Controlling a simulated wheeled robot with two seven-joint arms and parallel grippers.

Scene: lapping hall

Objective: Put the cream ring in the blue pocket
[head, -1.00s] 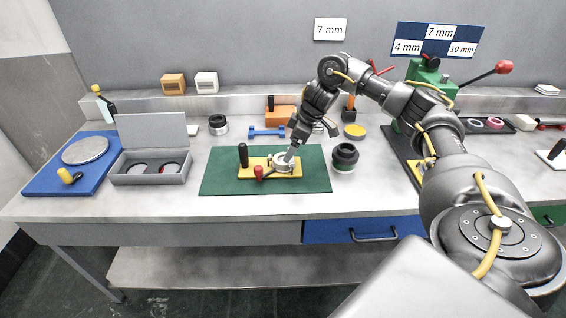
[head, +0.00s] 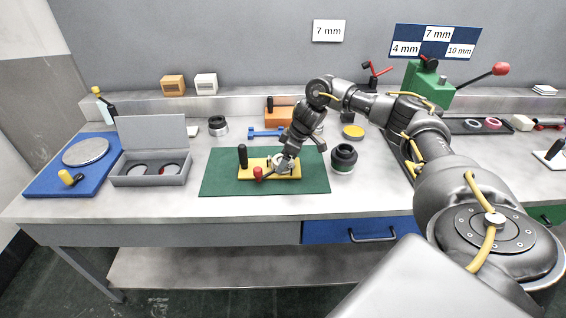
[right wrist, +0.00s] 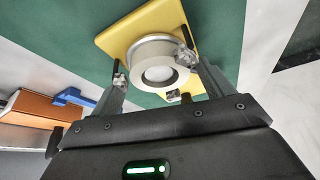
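A pale cream-grey ring (right wrist: 151,55) sits on a yellow plate (right wrist: 112,38) in the right wrist view. In the head view the yellow plate (head: 255,177) lies on a green mat, and my gripper partly hides the ring. My right gripper (head: 283,166) is low over the plate. In the right wrist view its fingers (right wrist: 156,68) are spread on either side of the ring; contact is not clear. A grey box (head: 150,181) with an open lid stands at left with two round pockets, one showing red. I cannot make out a blue pocket. My left gripper is not in view.
The plate carries a black handle (head: 243,155) and a red knob (head: 258,172). A dark cylinder (head: 343,158) stands close to the right of my gripper. A blue dumbbell-shaped piece (head: 265,133) lies behind. The green mat (head: 218,170) is clear at its left.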

